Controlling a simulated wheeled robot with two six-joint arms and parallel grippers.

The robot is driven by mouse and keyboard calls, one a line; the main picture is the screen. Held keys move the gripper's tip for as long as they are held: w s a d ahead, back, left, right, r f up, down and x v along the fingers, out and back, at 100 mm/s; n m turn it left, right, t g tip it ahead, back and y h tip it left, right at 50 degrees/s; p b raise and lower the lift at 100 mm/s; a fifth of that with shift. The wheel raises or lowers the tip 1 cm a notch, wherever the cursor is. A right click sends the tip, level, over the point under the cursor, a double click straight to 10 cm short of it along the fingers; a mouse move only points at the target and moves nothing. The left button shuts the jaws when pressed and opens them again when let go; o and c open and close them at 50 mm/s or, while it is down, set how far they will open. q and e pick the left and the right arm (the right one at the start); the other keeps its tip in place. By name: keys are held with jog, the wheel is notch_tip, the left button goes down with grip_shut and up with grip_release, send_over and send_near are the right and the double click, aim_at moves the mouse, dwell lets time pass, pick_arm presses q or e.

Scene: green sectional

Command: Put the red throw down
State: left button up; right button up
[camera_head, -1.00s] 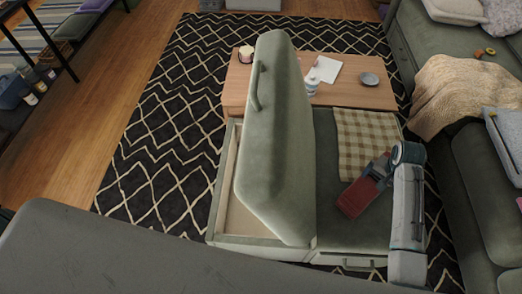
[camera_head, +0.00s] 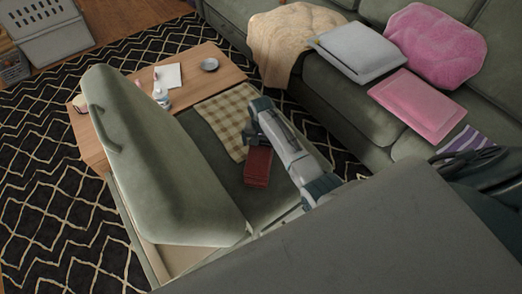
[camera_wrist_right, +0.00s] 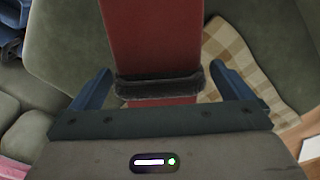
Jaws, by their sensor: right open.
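My right gripper (camera_head: 254,143) is right at the throw's far end. Its blue fingers (camera_wrist_right: 160,78) stand apart on either side of the throw, with gaps beside it. Whether the throw's underside rests fully on the seat is hard to tell. My left gripper is not in view.
The ottoman's raised lid (camera_head: 155,160) stands tilted to the left over an open storage space. The checked cloth (camera_head: 222,118) lies on the seat. A wooden table (camera_head: 200,75) is behind. The green sofa (camera_head: 340,120) at right holds a beige throw and several cushions.

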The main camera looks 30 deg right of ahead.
jog(key=shift+d+f, duration=0.1)
jog(key=shift+f, duration=1.45)
jog(key=c, duration=1.1)
jog(key=shift+r, duration=0.1)
